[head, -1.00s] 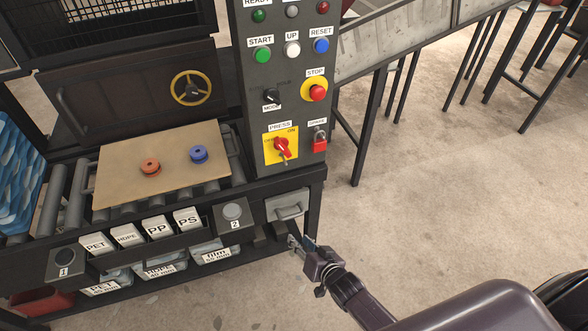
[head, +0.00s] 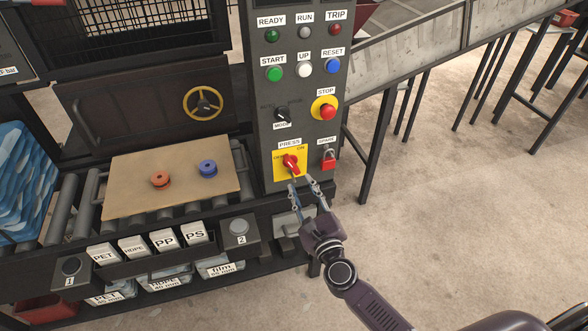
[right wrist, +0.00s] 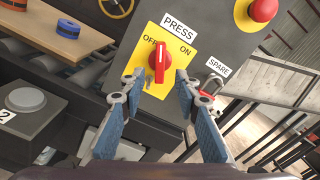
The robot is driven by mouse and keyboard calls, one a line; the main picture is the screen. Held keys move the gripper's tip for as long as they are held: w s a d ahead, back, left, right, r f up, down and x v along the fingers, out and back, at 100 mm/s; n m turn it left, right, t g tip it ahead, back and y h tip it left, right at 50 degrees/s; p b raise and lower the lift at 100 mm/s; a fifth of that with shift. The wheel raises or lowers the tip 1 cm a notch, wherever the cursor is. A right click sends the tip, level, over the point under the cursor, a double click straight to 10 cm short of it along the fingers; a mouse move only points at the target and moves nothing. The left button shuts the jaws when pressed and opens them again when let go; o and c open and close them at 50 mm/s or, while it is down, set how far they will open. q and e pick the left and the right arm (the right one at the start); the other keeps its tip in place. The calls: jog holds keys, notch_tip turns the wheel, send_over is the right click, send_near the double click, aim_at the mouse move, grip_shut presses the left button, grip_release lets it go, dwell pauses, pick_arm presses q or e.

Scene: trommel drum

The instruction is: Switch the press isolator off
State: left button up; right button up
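The press isolator is a red rotary knob (head: 291,164) on a yellow plate (head: 279,174) with OFF at upper left and ON at upper right, below a PRESS label. In the right wrist view the knob (right wrist: 161,71) stands between my fingertips, its white mark pointing up between the two labels; I cannot tell its exact setting. A small grey metal piece shows beside the knob's lower left. My right gripper (head: 302,184) is open and empty, just below the isolator, with fingers spread either side of the knob in the wrist view. Contact is not visible. My left gripper is out of view.
A red padlock (head: 328,163) hangs under the SPARE label, close right of the isolator. The red STOP button (head: 327,111) and MODE switch (head: 282,114) sit above. A board (head: 136,199) with orange and blue discs lies left. Button box 2 (head: 239,234) is lower left.

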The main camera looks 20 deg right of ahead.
aim_at(294, 168)
jog(key=w, duration=0.7)
jog(key=shift+w, duration=0.35)
grip_shut()
